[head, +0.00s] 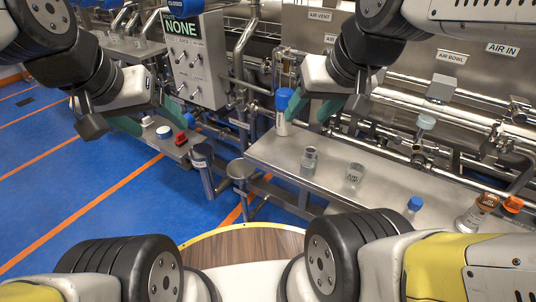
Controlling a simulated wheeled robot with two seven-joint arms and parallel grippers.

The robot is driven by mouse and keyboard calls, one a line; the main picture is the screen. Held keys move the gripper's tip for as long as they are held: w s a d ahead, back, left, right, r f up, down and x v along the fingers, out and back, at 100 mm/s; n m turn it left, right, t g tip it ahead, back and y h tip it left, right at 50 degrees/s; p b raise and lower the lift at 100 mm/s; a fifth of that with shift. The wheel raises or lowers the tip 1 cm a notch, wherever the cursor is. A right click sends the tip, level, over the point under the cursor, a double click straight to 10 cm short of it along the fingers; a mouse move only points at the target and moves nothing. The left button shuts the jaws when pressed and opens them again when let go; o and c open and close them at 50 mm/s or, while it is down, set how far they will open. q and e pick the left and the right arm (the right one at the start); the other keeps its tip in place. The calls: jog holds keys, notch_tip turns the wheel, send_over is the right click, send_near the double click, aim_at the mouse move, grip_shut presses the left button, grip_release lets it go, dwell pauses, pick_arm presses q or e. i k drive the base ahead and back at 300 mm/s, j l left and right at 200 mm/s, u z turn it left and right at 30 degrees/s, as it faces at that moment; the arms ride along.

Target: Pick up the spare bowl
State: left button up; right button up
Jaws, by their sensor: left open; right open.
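A clear, cup-shaped bowl (354,176) with a dark label stands on the steel bench (275,150). I take it for the spare bowl, but the label is too small to read surely. My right gripper (312,112) is open and empty, its green fingers pointing down. It shows above and to the left of the bowl, apart from it. My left gripper (147,116) is open and empty at the left, well away from the bowl, in front of a small shelf with buttons.
A glass jar (309,159) stands left of the bowl. A blue-capped white bottle (282,122) is close to the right gripper. A small blue-capped bottle (413,206) and orange-capped containers (476,213) stand to the right. Pipes (400,148) run behind the bench.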

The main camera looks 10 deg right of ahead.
aim_at(309, 159)
jog(key=l+u, duration=0.1)
jog(key=u, duration=0.55)
jog(key=k+l+u, duration=0.15)
jog(key=k+u, duration=0.55)
jog(key=k+l, duration=0.3)
jog(key=k+l+u, duration=0.15)
jog(key=k+l, duration=0.2)
jog(key=k, duration=0.2)
jog(key=l, duration=0.1)
jog(key=i, duration=0.05)
